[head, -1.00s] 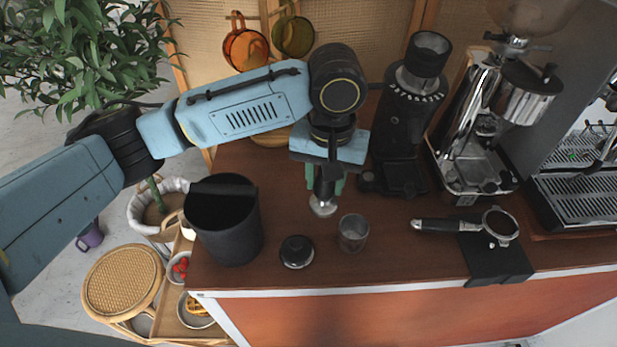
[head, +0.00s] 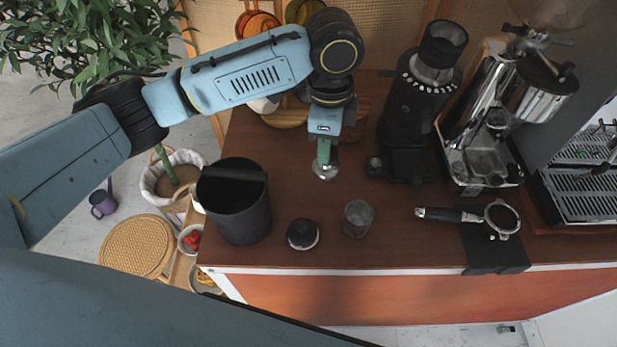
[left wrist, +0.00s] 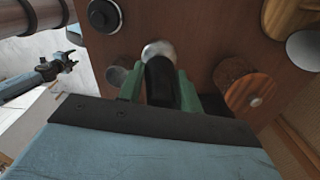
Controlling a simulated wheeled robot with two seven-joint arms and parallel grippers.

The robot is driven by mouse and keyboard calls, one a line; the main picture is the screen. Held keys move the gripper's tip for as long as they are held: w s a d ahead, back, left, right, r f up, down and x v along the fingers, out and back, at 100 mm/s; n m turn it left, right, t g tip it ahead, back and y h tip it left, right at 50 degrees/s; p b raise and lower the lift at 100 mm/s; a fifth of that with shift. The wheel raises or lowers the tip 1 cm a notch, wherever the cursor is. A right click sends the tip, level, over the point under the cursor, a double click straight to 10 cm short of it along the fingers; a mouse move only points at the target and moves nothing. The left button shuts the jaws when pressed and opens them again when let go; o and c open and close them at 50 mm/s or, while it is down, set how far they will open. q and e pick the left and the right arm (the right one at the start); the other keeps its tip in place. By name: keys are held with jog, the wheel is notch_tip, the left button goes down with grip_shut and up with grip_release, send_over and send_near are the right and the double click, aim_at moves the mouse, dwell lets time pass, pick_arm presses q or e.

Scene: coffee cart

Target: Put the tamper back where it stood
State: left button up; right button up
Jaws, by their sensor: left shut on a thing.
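The tamper has a silver round base (head: 325,171) and a black handle, which shows in the left wrist view (left wrist: 160,80). My left gripper (head: 324,152) is shut on the handle with its green fingers and holds the tamper base-down over the rear middle of the brown counter. I cannot tell whether the base touches the wood. A blue and dark part that looks like my right gripper (left wrist: 55,68) is at the left edge of the left wrist view, away from the tamper and too small to read.
A black knock box (head: 235,205), a black round puck (head: 302,234) and a glass (head: 358,218) stand in front. The black grinder (head: 408,120) is close on the right, with a portafilter (head: 465,215) on a dark mat.

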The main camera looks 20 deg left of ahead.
pick_arm(q)
jog(key=m, duration=0.3)
jog(key=m+p, duration=0.1)
jog(key=shift+w+a+r+m, duration=0.25)
jog(key=shift+a+r+m, duration=0.15)
jog(key=m, duration=0.3)
jog(key=a+m+p, duration=0.1)
jog(key=shift+w+r+m, duration=0.15)
jog(key=shift+w+m, duration=0.1)
jog(key=shift+m, duration=0.15)
jog(key=f+m+p, duration=0.1)
jog(key=f+m, duration=0.2)
jog(key=a+f+m, duration=0.1)
jog(key=f+m, duration=0.2)
jog(key=m, duration=0.1)
jog(key=w+a+f+m+p, duration=0.1)
jog(key=f+m, duration=0.2)
jog(key=m, duration=0.1)
jog(key=shift+f+p, duration=0.1)
jog(key=shift+p, duration=0.2)
jog(key=shift+f, duration=0.15)
jog(key=o, duration=1.1)
